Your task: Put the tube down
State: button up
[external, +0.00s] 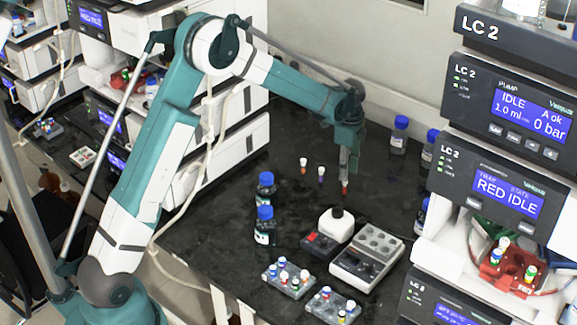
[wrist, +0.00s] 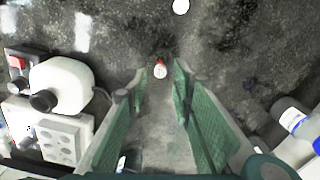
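My gripper (external: 347,176) points down over the black bench, behind the grey block with wells. In the wrist view my gripper (wrist: 160,82) has its two green-padded fingers apart.
Blue-capped bottles (external: 400,135) stand behind right. Two vial racks (external: 288,279) (external: 333,306) lie in front.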

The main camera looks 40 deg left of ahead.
jog(key=shift+r+p, duration=0.3)
jog(key=shift+r, duration=2.35)
jog(key=s+a+r+n+t, duration=0.35)
jog(key=s+r+n, duration=0.35)
jog(key=s+r, duration=1.45)
jog(key=s+a+f+n+t, duration=0.1)
jog(key=s+n, duration=0.3)
jog(key=s, duration=0.9)
jog(key=s+a+f+n+t, duration=0.1)
jog(key=s+n, duration=0.3)
jog(key=s, duration=1)
jog(key=shift+s+a+t, duration=0.3)
jog(key=shift+a+t, duration=0.45)
jog(key=shift+t, duration=0.1)
